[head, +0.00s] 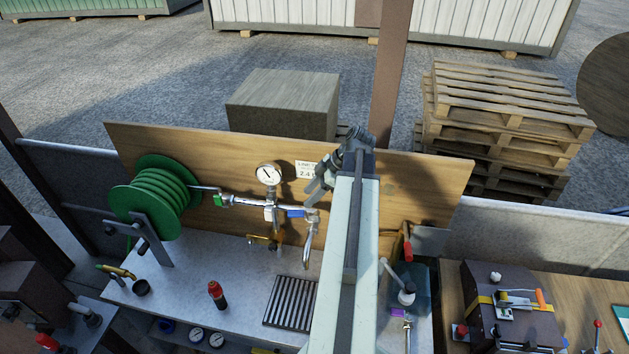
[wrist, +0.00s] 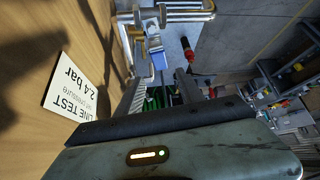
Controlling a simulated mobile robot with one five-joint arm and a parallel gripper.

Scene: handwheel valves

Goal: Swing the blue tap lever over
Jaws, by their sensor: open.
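The blue tap lever (head: 296,213) sits on the silver pipework in front of the wooden backboard, just left of the bent spout. It also shows in the wrist view (wrist: 159,61), near the top middle, beyond my fingers. My gripper (head: 317,188) is at the end of my arm, slightly above and to the right of the lever in the head view. In the wrist view my gripper (wrist: 157,82) has its fingers apart with nothing held between them. The lever appears apart from the fingers, though the exact gap is hard to tell. My arm hides part of the pipework's right side.
A pressure gauge (head: 269,174) and a green handle (head: 221,200) are on the same pipework. A green hose reel (head: 155,197) stands left. A red-black bottle (head: 217,294) and a drain grate (head: 290,302) are on the bench. The wooden backboard (head: 430,185) stands close behind.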

